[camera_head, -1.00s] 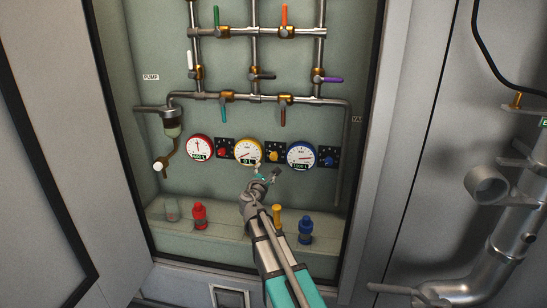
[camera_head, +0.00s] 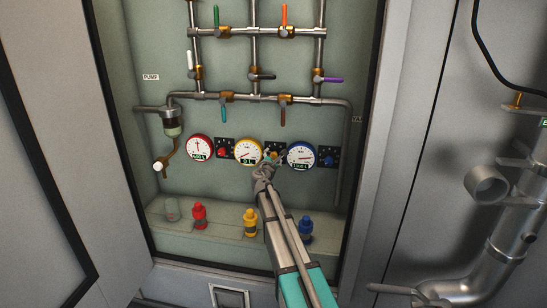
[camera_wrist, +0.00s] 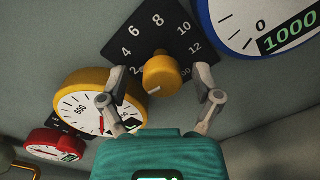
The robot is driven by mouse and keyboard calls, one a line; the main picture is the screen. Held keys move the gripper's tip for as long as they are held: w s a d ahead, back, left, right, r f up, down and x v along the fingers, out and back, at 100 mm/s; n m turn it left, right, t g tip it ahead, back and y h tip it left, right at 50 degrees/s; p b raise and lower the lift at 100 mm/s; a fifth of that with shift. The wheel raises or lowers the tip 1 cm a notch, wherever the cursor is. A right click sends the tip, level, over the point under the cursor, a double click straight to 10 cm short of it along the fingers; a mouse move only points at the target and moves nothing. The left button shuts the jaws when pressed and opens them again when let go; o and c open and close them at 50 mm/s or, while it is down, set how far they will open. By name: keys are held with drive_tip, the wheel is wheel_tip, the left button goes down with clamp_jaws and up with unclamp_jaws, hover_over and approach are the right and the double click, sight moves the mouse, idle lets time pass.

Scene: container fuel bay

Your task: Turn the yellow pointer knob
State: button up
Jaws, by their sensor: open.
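The yellow pointer knob (camera_wrist: 161,74) sits on a black dial plate (camera_wrist: 150,38) with white numbers in the wrist view, its pale pointer mark toward the bottom of the picture. My gripper (camera_wrist: 160,86) is open, with one finger on each side of the knob; I cannot tell whether either touches it. In the head view my gripper (camera_head: 270,160) is at the panel beside the yellow-rimmed gauge (camera_head: 248,151) and mostly hides the knob and its plate.
A red-rimmed gauge (camera_head: 200,148) with a red knob (camera_head: 224,149) is to the left. A blue-rimmed gauge (camera_head: 301,156) and a blue knob (camera_head: 328,156) are to the right. Pipes with coloured levers run above. Red (camera_head: 199,214), yellow (camera_head: 250,222) and blue (camera_head: 305,229) bottle-like items stand on the ledge below.

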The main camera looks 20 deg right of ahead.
drive_tip(key=shift+w+d, duration=0.15)
drive_tip(key=shift+w, duration=0.1)
clamp_jaws()
drive_tip(key=shift+n, duration=0.9)
drive_tip(key=shift+w, duration=0.1)
unclamp_jaws()
drive_tip(key=shift+m, duration=0.6)
